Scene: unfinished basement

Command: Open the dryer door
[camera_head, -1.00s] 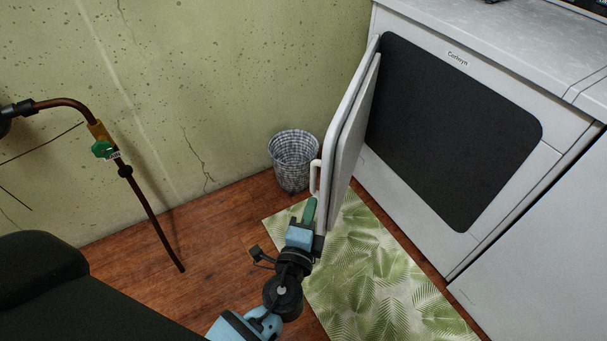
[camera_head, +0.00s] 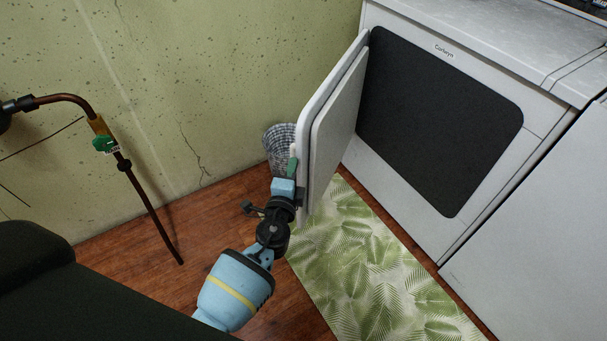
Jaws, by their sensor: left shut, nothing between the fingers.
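The white dryer (camera_head: 399,179) stands at the upper right, with a large dark opening (camera_head: 435,125) in its front. Its door (camera_head: 333,125) is swung wide open on the left side and stands out from the front, inner face toward the opening. My left gripper (camera_head: 292,166) is at the door's outer face, near its free edge, fingers shut with nothing between them. The door handle is mostly hidden behind the fingers, and I cannot tell whether they touch it. My right gripper is not in view.
A woven basket (camera_head: 276,146) stands against the concrete wall behind the door. A leaf-patterned mat (camera_head: 375,270) lies on the wooden floor before the dryer. A second white appliance (camera_head: 540,230) adjoins at right. A pipe with a green valve (camera_head: 103,143) is at left.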

